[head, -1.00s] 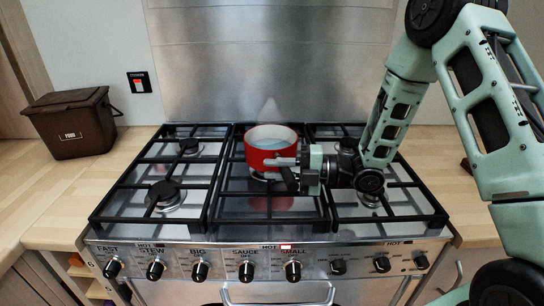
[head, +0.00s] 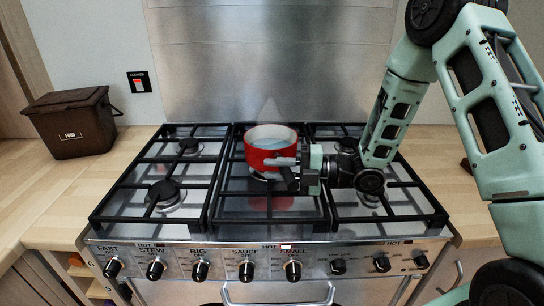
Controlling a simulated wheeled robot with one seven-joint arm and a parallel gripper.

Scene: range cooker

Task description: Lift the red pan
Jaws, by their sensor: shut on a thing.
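The red pan (head: 264,157) stands upright on the middle grate of the cooker (head: 270,225), toward the back. Its inside is pale and holds what looks like a bluish liquid, with faint steam above it. My gripper (head: 285,171) reaches in from the right and is shut at the pan's front right side. The pan's handle is mostly hidden by the gripper fingers. I cannot tell any clear gap between the pan's base and the grate.
Black grates and burners, such as the front left burner (head: 165,193), lie on both sides. A row of knobs (head: 246,271) runs along the front. A brown food bin (head: 72,126) stands on the left wooden counter. A steel splashback (head: 270,65) rises behind.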

